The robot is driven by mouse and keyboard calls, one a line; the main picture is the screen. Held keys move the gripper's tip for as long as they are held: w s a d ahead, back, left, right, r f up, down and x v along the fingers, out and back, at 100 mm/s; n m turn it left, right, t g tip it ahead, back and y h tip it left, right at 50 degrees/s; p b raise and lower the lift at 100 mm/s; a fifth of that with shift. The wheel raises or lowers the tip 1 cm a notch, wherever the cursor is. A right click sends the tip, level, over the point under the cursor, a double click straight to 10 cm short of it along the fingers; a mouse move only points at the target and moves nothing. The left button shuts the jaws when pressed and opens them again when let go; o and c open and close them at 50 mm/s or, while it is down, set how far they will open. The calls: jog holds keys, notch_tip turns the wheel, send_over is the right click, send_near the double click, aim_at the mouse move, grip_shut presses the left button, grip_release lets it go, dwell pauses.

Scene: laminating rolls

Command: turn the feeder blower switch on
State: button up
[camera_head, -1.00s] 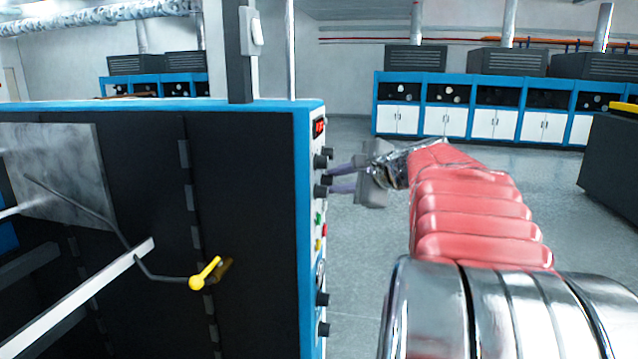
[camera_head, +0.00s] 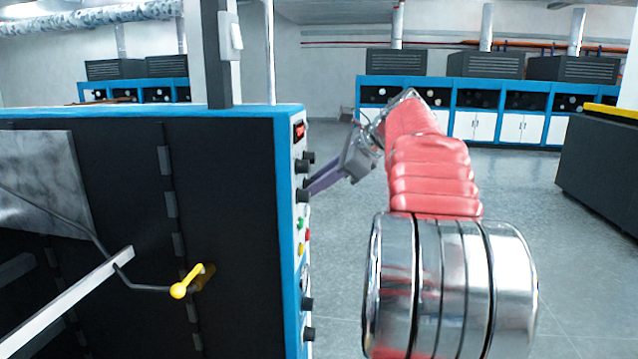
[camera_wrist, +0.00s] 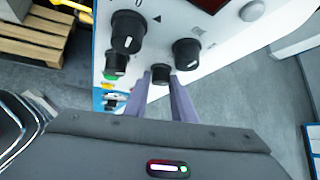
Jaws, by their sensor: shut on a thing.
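The control panel (camera_head: 292,265) is the white, blue-edged narrow face of a dark machine cabinet. My gripper (camera_wrist: 163,82) is at this panel, its two purple-grey fingers shut on a small black knob (camera_wrist: 161,72), one finger on each side. In the head view my gripper (camera_head: 311,188) reaches the panel from the right, with its fingers slanting down to the left. The knob's pointer and any label are too small or hidden to read, so I cannot tell its setting or whether it is the feeder blower switch.
Other black knobs stand close by: a large one (camera_wrist: 128,32), one to the right (camera_wrist: 186,52) and one to the left (camera_wrist: 115,65). Green, red and yellow buttons sit lower on the panel. A yellow-tipped lever (camera_head: 180,290) is on the cabinet's side.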

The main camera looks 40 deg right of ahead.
jog(key=shift+f, duration=0.15)
dwell(0.3)
jog(key=o, duration=1.1)
jog(key=shift+c, duration=0.2)
jog(key=v, duration=1.3)
jog(key=shift+s+d+r, duration=0.15)
jog(key=shift+s+r, duration=0.05)
jog(key=shift+r, duration=0.15)
